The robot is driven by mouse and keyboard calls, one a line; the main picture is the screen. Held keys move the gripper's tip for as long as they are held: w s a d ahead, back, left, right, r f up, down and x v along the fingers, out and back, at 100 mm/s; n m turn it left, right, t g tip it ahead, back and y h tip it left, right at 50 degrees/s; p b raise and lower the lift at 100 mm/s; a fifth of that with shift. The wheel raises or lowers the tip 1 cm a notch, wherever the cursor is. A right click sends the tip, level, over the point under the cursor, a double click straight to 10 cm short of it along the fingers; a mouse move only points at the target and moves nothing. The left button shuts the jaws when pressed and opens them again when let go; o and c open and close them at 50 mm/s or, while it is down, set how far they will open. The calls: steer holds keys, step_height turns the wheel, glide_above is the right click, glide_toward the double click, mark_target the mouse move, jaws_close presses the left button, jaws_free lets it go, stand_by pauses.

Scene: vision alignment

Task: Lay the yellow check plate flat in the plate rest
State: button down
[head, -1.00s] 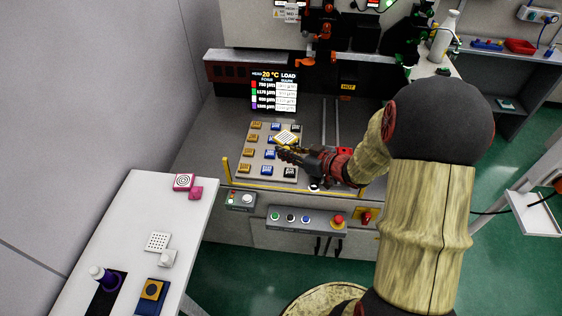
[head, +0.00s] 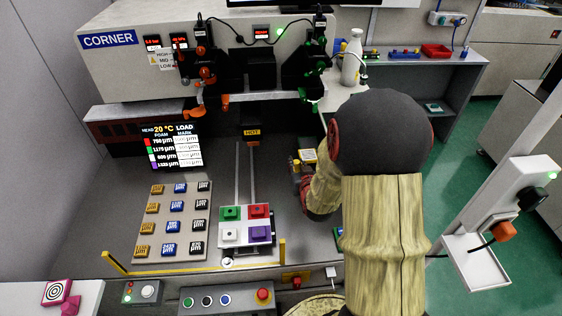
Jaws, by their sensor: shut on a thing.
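My own arm hides most of the gripper and part of the plate. I cannot pick out the plate rest for certain. A small blue and yellow-green thing (head: 338,233) shows partly behind my arm, and I cannot tell what it is.
A grey board (head: 178,205) with rows of tan, blue and black blocks stands at left. A carriage with green, red, white and purple pads (head: 245,224) sits on rails in the middle. Yellow rails (head: 200,264) edge the deck's front. A white bottle (head: 352,60) stands behind.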

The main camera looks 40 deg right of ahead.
mark_target(300, 156)
steer(key=shift+s+d+f+m+g+h, duration=0.15)
steer(key=shift+s+d+f+m+h, duration=0.1)
steer(key=shift+d, duration=0.35)
steer(key=shift+s+d+f+m+g+h, duration=0.15)
steer(key=shift+s+d+f+m, duration=0.1)
steer(key=shift+d, duration=0.35)
steer(key=shift+a, duration=0.1)
steer(key=shift+w, duration=0.2)
steer(key=shift+r+b+x, duration=0.25)
steer(key=shift+b+x, duration=0.05)
steer(key=shift+x, duration=1.35)
steer(key=shift+r+b+x, duration=0.2)
steer(key=shift+b+x, duration=0.05)
steer(key=shift+x, duration=1.4)
steer(key=w+d, duration=0.2)
steer(key=w, duration=0.1)
steer(key=w+d, duration=0.1)
steer(key=shift+w+f+b, duration=0.3)
steer(key=shift+f+b, duration=0.05)
steer(key=shift+b, duration=0.05)
steer(key=shift+a+f+b, duration=0.1)
steer(key=shift+f+b, duration=0.1)
steer(key=shift+b, duration=0.2)
steer(key=c, duration=1.7)
jaws_free()
steer(key=shift+o, duration=0.4)
